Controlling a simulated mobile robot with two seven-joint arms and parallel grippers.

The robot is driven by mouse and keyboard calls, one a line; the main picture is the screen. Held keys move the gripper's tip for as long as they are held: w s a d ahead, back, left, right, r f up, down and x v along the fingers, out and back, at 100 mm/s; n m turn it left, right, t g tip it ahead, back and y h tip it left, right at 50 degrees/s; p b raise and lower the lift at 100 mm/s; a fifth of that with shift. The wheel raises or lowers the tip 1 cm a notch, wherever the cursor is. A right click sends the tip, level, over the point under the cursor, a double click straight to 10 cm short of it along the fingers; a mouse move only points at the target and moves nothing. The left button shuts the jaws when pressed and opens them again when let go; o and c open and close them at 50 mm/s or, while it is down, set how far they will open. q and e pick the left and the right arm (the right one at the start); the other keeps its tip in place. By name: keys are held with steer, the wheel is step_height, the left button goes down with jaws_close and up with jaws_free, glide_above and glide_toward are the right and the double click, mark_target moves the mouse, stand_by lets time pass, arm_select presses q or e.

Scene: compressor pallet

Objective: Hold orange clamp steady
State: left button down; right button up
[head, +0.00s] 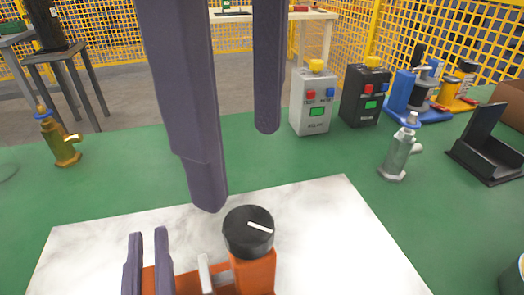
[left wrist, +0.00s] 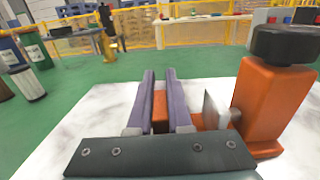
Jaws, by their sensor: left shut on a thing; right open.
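The orange clamp (head: 254,272) stands on the white marbled board (head: 330,222) at the bottom of the head view. It has a round black knob (head: 248,231) with a white line on top and a grey metal piece at its side. My left gripper (head: 147,238) is shut on the clamp's low orange bar, left of the knob post. In the left wrist view the orange bar (left wrist: 160,108) shows between the fingers, and the clamp's upright post (left wrist: 270,105) stands to their right. My right gripper (head: 238,168) is open and empty, its fingers pointing down above the board behind the knob.
Behind the board on the green table stand a grey button box (head: 312,100), a black button box (head: 365,95), a silver valve (head: 400,150), a brass valve (head: 60,138) and a black stand (head: 490,145). Green table surface between board and boxes is clear.

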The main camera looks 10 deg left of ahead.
mark_target(248, 223)
step_height(248, 223, down, 8)
steer(key=shift+f, duration=0.1)
jaws_close()
stand_by(0.8)
